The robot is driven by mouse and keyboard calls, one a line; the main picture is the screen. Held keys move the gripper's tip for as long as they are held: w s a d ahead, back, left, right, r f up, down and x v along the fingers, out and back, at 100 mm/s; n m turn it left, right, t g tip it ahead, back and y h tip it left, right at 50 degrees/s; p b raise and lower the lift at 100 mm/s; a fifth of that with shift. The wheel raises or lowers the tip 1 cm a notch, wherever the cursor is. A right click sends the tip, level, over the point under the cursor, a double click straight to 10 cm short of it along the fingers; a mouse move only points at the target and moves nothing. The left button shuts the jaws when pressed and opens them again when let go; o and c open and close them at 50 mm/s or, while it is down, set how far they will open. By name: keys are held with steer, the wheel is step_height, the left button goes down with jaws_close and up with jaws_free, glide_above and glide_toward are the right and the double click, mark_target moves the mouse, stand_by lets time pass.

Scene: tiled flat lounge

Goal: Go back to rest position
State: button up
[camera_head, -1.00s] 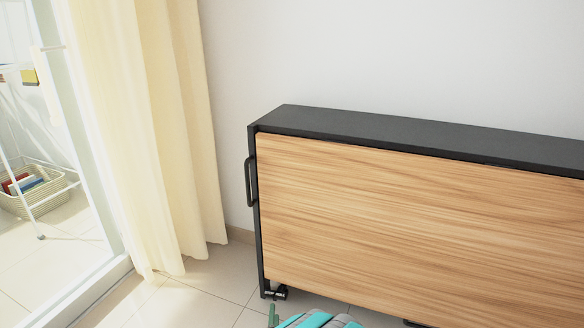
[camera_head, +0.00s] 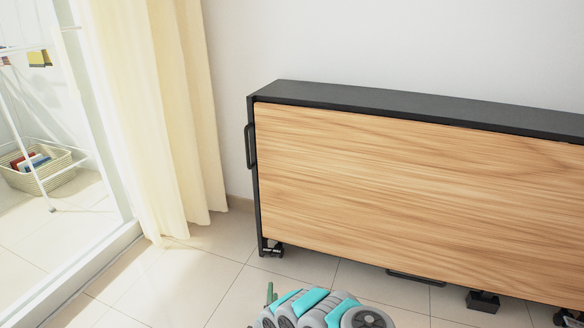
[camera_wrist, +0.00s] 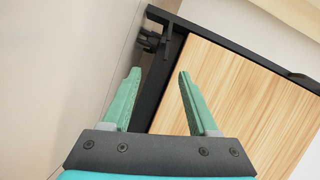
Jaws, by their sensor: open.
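My gripper (camera_wrist: 158,74) is open, with its two green fingers apart and nothing between them in the wrist view. Beyond the fingers are the dark edge and wood face of the cabinet. In the head view only a small green part of my gripper (camera_head: 271,293) shows at the bottom edge, in front of my grey and teal arm. The arm is low, over the tiled floor near the cabinet's lower left corner.
A long dark-framed cabinet with a wood front (camera_head: 400,185) stands against the white wall. A cream curtain (camera_head: 165,120) hangs at its left. A basket (camera_head: 42,170) stands beyond the glass door. Tiled floor (camera_head: 190,275) is clear in front.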

steer(key=w+d+r+n+g+p, duration=0.1)
steer(key=w+d+r+n+g, duration=0.25)
steer(key=w+d+r, duration=0.6)
steer(key=s+d+r+n+g+h, duration=0.1)
steer(key=s+d+r+g, duration=0.1)
steer(key=s+d+r, duration=0.3)
steer(key=s+d+r+n+g+h+p, duration=0.1)
steer(key=d+r, duration=0.1)
steer(key=r, duration=0.6)
steer(key=s+d+r+n+g, duration=0.1)
steer(key=s+d+r+g, duration=0.1)
steer(key=s+d+r, duration=0.3)
steer(key=s+d+r+n+g, duration=0.1)
steer(key=s+r+g, duration=0.1)
steer(key=s+r, duration=0.55)
steer(key=s+d+r+n+g, duration=0.15)
steer(key=s+r, duration=0.35)
steer(key=s, duration=0.5)
steer(key=s+a+r+n+g+p, duration=0.1)
steer(key=s+r+n+g, duration=0.1)
steer(key=s, duration=1.4)
steer(key=s+a+r+n+g+y+p, duration=0.1)
steer(key=s+r+n+g, duration=0.2)
steer(key=s, duration=1.3)
step_height(320, 180, up, 4)
steer(key=shift+s+f+g, duration=0.1)
steer(key=shift+s+g, duration=0.3)
steer(key=shift+g, duration=0.3)
steer(key=shift+c, duration=0.8)
steer(key=shift+d, duration=0.2)
